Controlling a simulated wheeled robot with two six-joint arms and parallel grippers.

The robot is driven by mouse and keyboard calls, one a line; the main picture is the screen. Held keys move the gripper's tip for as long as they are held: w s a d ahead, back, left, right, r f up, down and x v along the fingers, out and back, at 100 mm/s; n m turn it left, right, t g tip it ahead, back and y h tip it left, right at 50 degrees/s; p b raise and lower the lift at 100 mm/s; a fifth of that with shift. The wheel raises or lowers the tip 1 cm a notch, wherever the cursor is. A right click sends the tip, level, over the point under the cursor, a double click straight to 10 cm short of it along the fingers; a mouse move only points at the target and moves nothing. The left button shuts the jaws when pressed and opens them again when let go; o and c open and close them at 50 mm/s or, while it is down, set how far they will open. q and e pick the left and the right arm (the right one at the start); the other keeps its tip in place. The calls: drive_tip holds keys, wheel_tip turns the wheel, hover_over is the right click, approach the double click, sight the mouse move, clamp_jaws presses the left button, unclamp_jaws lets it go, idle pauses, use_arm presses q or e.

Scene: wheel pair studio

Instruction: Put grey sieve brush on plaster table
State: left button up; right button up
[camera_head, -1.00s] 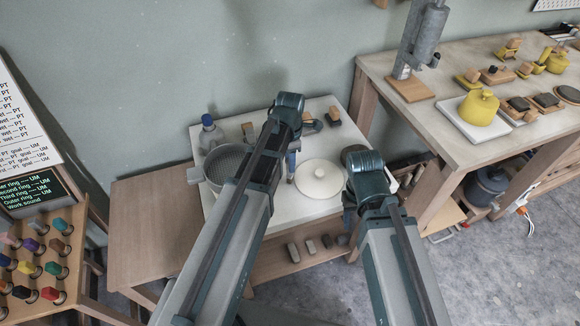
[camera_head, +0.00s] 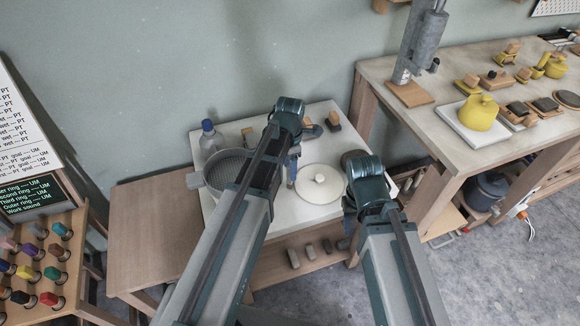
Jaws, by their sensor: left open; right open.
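The low white-topped table (camera_head: 316,218) stands in the middle and seems to be the plaster table. Small brush-like blocks stand at its back edge: one at the left (camera_head: 248,136), one at the right (camera_head: 334,121). Another dark one (camera_head: 311,131) is partly behind my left arm. I cannot tell which is the grey sieve brush. My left gripper (camera_head: 292,180) points down over the table between the sieve and the white lidded disc, open, with its fingers mostly hidden. My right gripper (camera_head: 348,222) is open near the table's right front, partly hidden by its wrist. I see nothing held.
A grey round sieve (camera_head: 216,181), a blue-capped bottle (camera_head: 210,138) and a white knobbed disc (camera_head: 319,184) crowd the white top. Several small grey blocks (camera_head: 294,258) lie on the shelf below. A higher workbench (camera_head: 440,135) stands right; a bare wooden top (camera_head: 150,232) lies left.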

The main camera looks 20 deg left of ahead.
use_arm(q)
wheel_tip(320, 180, up, 12)
drive_tip(key=p, duration=1.2)
drive_tip(key=s+d+m, duration=0.5)
drive_tip(key=s+m, duration=0.3)
drive_tip(key=m, duration=0.6)
drive_tip(key=s+d+m+y, duration=0.1)
drive_tip(key=s+d+m, duration=0.4)
drive_tip(key=m, duration=0.9)
drive_tip(key=s, duration=0.2)
drive_tip(key=shift+s+m, duration=0.3)
drive_tip(key=shift+s, duration=0.05)
drive_tip(key=shift+d+r, duration=0.1)
drive_tip(key=shift+c, duration=0.3)
